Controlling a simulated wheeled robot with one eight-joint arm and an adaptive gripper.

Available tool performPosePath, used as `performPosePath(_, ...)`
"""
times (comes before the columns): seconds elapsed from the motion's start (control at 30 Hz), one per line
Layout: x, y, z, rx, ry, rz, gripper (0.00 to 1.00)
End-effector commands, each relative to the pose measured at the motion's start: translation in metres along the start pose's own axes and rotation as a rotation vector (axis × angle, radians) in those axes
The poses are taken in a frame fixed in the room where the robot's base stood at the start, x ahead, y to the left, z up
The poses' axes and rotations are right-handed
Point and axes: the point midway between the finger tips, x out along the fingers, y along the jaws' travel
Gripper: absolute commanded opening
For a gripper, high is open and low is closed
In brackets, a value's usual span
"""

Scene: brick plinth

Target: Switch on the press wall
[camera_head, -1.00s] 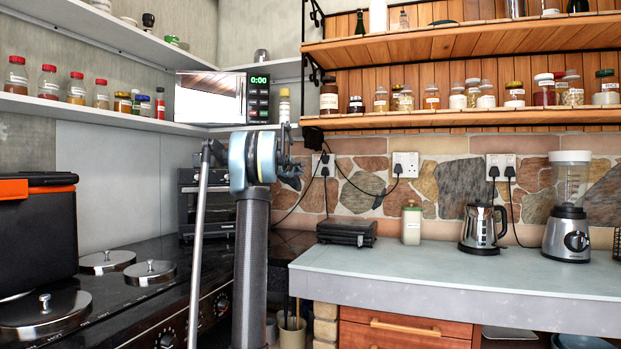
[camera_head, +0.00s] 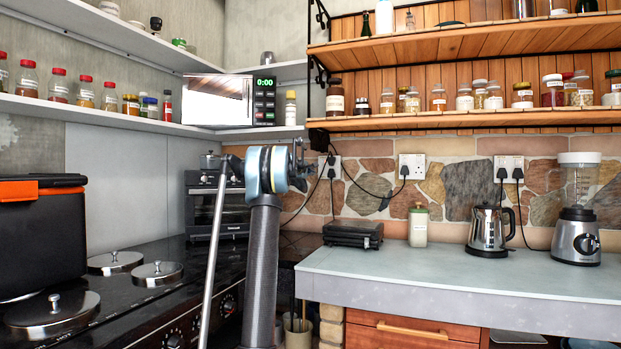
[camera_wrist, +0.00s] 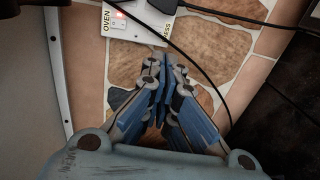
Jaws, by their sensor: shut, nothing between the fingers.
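The wall switch plate (camera_wrist: 140,18) shows at the top of the wrist view, with an "OVEN" label (camera_wrist: 107,21) on its left and a partly covered label ending in "ESS" (camera_wrist: 180,22) on its right. A red light glows at the oven side. A black plug and cable cover the right part, so the press switch's state cannot be told. In the head view, the plate (camera_head: 333,165) is just right of my gripper (camera_head: 304,172). My gripper's fingers (camera_wrist: 161,62) are shut and empty, their tips just below the plate's lower edge; contact cannot be told.
A black press (camera_head: 353,234) sits in the counter's back left corner, below the plate. Black cables (camera_head: 318,190) hang by the gripper. A toaster oven (camera_head: 250,212) stands left behind my arm. A kettle (camera_head: 487,230) and blender (camera_head: 577,225) stand on the right. The counter front (camera_head: 430,272) is clear.

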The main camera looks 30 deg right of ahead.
Motion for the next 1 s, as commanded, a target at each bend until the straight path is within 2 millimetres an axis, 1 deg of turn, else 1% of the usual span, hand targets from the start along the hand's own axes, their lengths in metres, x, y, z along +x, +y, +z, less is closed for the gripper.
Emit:
performPosePath(0.1,0.015,-0.001,0.001,0.001,-0.001,0.000,0.00)
performPosePath(0.5,0.063,-0.001,0.000,0.000,0.000,0.000,0.00)
performPosePath(1.0,0.113,0.000,0.000,0.001,-0.001,0.000,0.00)
